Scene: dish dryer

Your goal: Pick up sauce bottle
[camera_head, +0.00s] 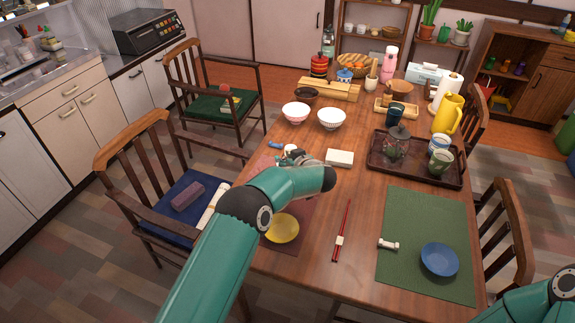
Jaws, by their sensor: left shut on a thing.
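My left arm reaches from the bottom edge over the near left part of the wooden table (330,182). I cannot pick out the sauce bottle for sure. My right gripper is out of view; only part of my right arm shows at the bottom right corner.
A dark tray (381,178) holds a glass pot and cups. A pink bottle (389,63) stands farther back. Chairs flank the table.

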